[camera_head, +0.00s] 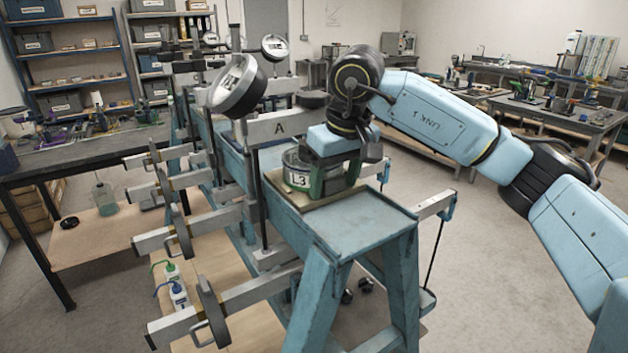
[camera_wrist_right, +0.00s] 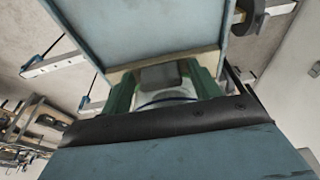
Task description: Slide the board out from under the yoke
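The pale wooden board (camera_head: 331,197) lies on the blue stand's top in the head view. A round grey weight labelled L3 (camera_head: 297,179) stands on it. A white crossbar marked A (camera_head: 280,128), which may be the yoke, spans just behind them. My right gripper (camera_head: 336,182) points down over the board, with its green fingers beside the L3 weight. In the right wrist view, the fingers (camera_wrist_right: 163,88) stand apart with a grey block between them and the board's edge (camera_wrist_right: 120,70) beyond. I cannot tell if they press on anything. My left gripper is out of view.
The blue stand top (camera_head: 365,222) is bare in front of the board. Several lever bars with disc weights (camera_head: 212,312) stick out at left. Round dials (camera_head: 238,85) stand above the frame. Workbenches (camera_head: 555,105) line the right wall, with open floor between.

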